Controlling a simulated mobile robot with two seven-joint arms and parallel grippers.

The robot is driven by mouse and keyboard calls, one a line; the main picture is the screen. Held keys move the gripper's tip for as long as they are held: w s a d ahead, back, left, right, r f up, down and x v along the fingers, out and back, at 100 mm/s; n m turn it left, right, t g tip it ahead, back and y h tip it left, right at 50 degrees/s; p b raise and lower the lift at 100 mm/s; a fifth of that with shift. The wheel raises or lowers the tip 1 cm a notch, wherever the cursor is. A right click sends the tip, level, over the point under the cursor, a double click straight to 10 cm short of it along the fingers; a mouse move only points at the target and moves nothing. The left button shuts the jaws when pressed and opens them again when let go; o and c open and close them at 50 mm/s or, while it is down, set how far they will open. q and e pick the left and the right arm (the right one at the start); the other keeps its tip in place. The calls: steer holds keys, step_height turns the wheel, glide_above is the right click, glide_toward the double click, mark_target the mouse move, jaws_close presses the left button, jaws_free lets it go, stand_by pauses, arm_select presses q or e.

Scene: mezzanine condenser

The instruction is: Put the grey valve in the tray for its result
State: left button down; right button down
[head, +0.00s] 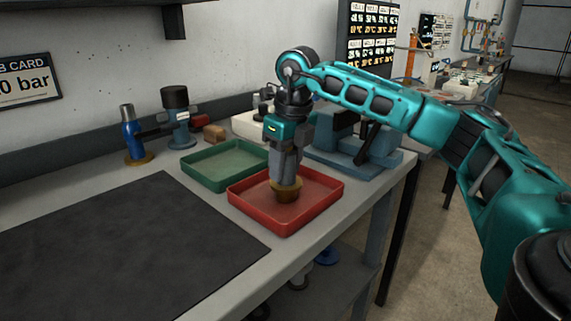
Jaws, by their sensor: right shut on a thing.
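My right gripper (285,160) points down over the red tray (320,211) and is shut on the grey valve. The grey valve's brass-coloured base (286,190) shows below the fingers, inside the red tray's outline. The fingers hide much of its body. I cannot tell whether the base touches the tray floor. The green tray (215,178) is empty where it shows, behind and left of the red one. My left gripper is not in view.
A blue valve (131,138) with a brass base and a dark-topped grey-blue device (178,115) stand at the back left. A dark mat (120,250) lies bare in front. A blue vise-like fixture (350,150) stands right of the trays. A wall card (28,83) reads "0 bar", partly cut off.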

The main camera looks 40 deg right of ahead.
steer(key=shift+f, duration=0.1)
steer(key=c, duration=0.6)
jaws_free()
steer(key=r, duration=0.3)
steer(key=s+r+p, duration=0.1)
steer(key=r, duration=0.3)
steer(key=r+p, duration=0.1)
steer(key=r, duration=0.3)
steer(key=shift+s, duration=0.3)
steer(key=shift+s+r, duration=0.1)
steer(key=shift+r, duration=0.45)
